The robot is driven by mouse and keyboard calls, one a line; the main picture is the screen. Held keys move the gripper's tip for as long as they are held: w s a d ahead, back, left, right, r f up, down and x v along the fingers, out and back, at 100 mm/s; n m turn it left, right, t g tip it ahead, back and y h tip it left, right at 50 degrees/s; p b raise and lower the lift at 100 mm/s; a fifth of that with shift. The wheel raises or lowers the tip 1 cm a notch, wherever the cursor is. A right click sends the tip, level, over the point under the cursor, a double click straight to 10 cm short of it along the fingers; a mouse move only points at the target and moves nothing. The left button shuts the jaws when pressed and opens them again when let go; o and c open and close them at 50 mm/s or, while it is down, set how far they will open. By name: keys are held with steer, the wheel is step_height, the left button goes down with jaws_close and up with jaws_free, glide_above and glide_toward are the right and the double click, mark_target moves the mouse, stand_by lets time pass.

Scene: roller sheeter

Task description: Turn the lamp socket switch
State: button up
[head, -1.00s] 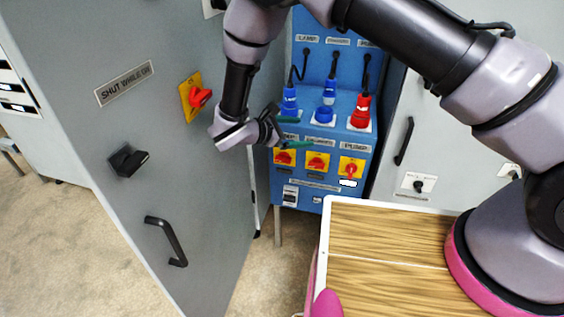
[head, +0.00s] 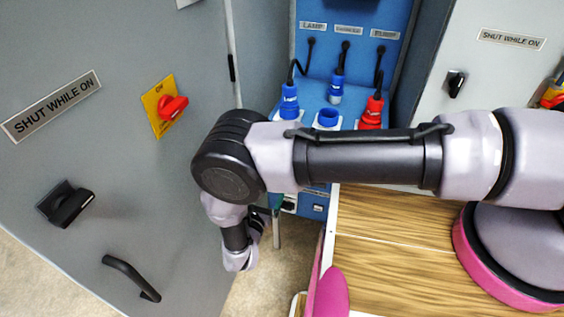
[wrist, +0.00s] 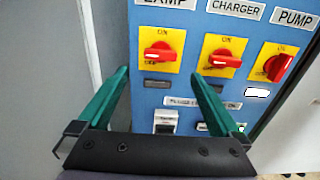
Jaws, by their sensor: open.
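In the wrist view, the lamp switch (wrist: 158,54) is a red rotary knob on a yellow plate, under the partly cut-off LAMP label (wrist: 163,4). My gripper (wrist: 160,74) has two green fingers spread wide and empty, pointing at the blue panel. The fingertips appear on either side of and slightly below the lamp knob; contact cannot be seen. In the head view, my gripper (head: 277,205) shows small and partly hidden below my forearm. The lamp socket's blue plug (head: 289,101) stands above my arm, which hides the switch row there.
The charger switch (wrist: 220,60) and pump switch (wrist: 277,65) are to the right. A grey cabinet door (head: 110,150) with a red switch (head: 172,107) and handle (head: 131,277) stands close on the left. A wooden tabletop (head: 390,265) lies at the front right.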

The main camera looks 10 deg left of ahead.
steer(key=w, duration=1)
steer(key=shift+w+d, duration=0.25)
steer(key=shift+d, duration=0.2)
steer(key=c, duration=1.2)
